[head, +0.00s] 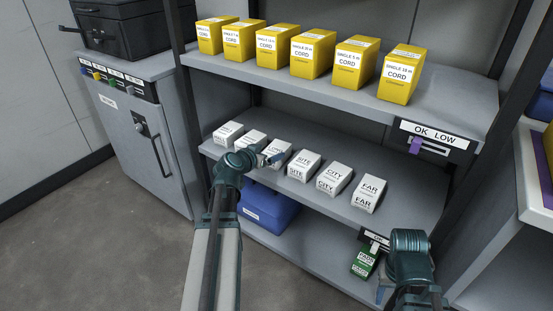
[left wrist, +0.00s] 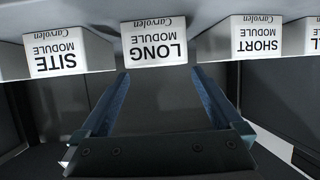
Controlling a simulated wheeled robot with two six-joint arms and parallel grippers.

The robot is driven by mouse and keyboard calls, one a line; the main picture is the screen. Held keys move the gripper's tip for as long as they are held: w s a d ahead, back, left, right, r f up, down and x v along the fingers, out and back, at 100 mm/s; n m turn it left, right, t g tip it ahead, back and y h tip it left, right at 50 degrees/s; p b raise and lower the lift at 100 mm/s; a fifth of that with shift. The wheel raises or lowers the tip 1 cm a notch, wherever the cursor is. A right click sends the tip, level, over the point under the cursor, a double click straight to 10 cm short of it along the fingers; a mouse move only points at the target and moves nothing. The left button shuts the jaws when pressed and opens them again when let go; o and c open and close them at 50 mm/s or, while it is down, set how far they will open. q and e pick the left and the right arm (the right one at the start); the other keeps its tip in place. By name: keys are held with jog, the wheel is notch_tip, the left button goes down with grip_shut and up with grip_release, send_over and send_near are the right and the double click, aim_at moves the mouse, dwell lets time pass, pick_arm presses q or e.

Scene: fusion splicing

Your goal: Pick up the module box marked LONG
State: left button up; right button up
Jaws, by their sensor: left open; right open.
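The white module box marked LONG (head: 273,147) stands on the middle shelf in the head view, partly hidden behind my left gripper (head: 277,158). In the left wrist view the LONG box (left wrist: 154,42) appears upside down, with its label facing my left gripper (left wrist: 160,76). The two blue fingers are open and point at the box, one toward each side. Nothing is between them, and I cannot tell whether the tips touch it. My right gripper (head: 384,290) is low at the right, near the bottom shelf, open and mostly hidden by its own wrist.
A SITE box (left wrist: 58,53) and a SHORT box (left wrist: 268,42) flank the LONG box with narrow gaps. CITY (head: 333,177) and FAR (head: 369,192) boxes stand farther right. Yellow cord boxes (head: 312,54) line the upper shelf (head: 440,105). A blue bin (head: 265,208) sits below.

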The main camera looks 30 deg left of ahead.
aim_at(274, 151)
pick_arm(q)
jog(key=shift+w+f, duration=0.15)
jog(key=shift+w, duration=0.3)
jog(key=shift+w, duration=0.1)
jog(key=b+x, duration=0.1)
jog(key=x, duration=0.1)
jog(key=b+x, duration=0.1)
jog(key=x, duration=0.2)
jog(key=shift+d+f+b, duration=0.1)
jog(key=shift+f+b, duration=0.2)
jog(key=shift+c, duration=0.2)
jog(key=c, duration=1.1)
jog(key=shift+r, duration=0.1)
notch_tip(274, 151, up, 10)
jog(key=p, duration=1)
